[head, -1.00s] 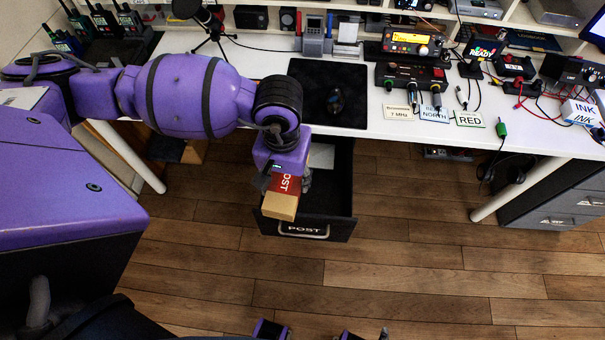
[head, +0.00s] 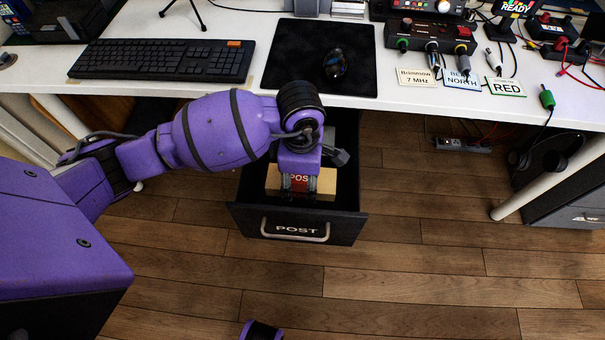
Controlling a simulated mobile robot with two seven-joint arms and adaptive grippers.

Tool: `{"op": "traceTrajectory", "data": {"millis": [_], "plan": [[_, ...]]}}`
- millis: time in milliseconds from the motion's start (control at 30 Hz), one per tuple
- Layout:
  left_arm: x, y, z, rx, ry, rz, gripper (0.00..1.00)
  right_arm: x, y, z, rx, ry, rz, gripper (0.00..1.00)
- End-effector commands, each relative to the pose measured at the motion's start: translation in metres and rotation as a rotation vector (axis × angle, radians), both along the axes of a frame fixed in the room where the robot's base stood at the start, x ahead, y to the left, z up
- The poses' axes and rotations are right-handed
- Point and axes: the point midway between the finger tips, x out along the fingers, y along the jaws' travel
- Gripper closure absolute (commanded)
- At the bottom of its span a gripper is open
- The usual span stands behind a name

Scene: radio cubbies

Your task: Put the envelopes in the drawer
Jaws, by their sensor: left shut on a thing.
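My left gripper (head: 299,187) is shut on a tan envelope bundle (head: 326,181) with a red "POST" band, in the head view. It holds the bundle over or inside the open drawer (head: 347,226); the exact height and whether it touches the bottom cannot be told. The drawer is black, with a pale handle and a "POST" label on its front, and sticks out under the desk. My arm and the bundle hide much of its inside. A purple part of mine (head: 262,330) shows at the bottom edge, too little to read the right jaws.
The white desk (head: 225,22) holds a keyboard (head: 163,61), a black mat (head: 290,75) with a mouse (head: 336,63), and radio gear with cables at right. A desk leg (head: 535,180) stands right of the drawer. The wooden floor in front is clear.

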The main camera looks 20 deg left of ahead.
Motion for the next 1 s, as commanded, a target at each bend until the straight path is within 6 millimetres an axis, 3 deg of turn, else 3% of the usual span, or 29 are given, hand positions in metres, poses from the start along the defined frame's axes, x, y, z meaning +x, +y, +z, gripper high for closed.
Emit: {"op": "traceTrajectory", "data": {"millis": [233,467,667,1000], "plan": [[-0.002,0.0,-0.049,0.001,0.006,0.019,0.75,-0.007,-0.002,-0.008,0.0,0.014,-0.008,0.6],[-0.001,0.001,-0.067,0.002,0.003,0.016,0.75,-0.01,-0.003,-0.012,-0.001,0.021,-0.011,0.6],[-0.002,0.0,-0.096,0.002,0.006,0.016,0.75,-0.007,-0.002,-0.017,-0.001,0.019,-0.01,0.6],[-0.001,0.001,-0.1,0.002,0.002,0.013,0.75,0.004,-0.001,-0.017,0.0,0.001,0.0,0.6]]}}
